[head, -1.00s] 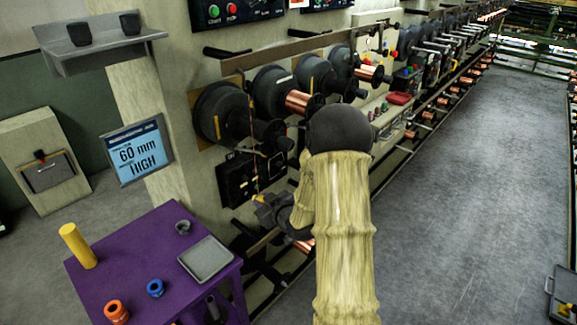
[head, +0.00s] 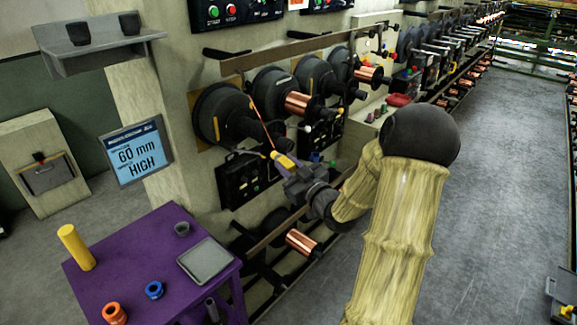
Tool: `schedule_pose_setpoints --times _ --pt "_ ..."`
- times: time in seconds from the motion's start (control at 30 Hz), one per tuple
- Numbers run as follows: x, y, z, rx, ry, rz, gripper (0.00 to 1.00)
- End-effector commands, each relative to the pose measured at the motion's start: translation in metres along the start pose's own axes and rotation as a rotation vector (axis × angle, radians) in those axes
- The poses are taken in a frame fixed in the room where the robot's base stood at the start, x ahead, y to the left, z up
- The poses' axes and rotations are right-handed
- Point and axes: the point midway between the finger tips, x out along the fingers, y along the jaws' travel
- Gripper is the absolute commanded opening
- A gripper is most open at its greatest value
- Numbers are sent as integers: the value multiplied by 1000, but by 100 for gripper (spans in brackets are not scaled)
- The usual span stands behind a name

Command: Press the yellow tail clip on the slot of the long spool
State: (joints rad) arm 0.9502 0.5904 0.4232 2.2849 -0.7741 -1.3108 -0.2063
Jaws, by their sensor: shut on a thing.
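My gripper (head: 288,166) is shut on the yellow tail clip (head: 281,158) and holds it in front of the spool row. A thin copper strand (head: 262,127) slants down from the nearest spool towards the clip. That nearest spool (head: 216,112), a large dark disc with a dark barrel, sits on the wall at the left end of the row. Which spool is the long one, and its slot, I cannot make out. The clip looks apart from the spool, though the depth is hard to judge.
More spools with copper winding (head: 298,104) follow to the right. A dark control box (head: 246,180) sits below. A purple table (head: 120,245) holds a grey tray (head: 206,238).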

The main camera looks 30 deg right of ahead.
Motion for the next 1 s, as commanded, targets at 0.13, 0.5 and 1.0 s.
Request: schedule_pose_setpoints --times 0.13,0.5,1.0 --pt "4 0 2 -2 1 0 2" --pt "38 -1 7 -1 1 -2 2" --pt "58 -2 9 1 1 -2 2"
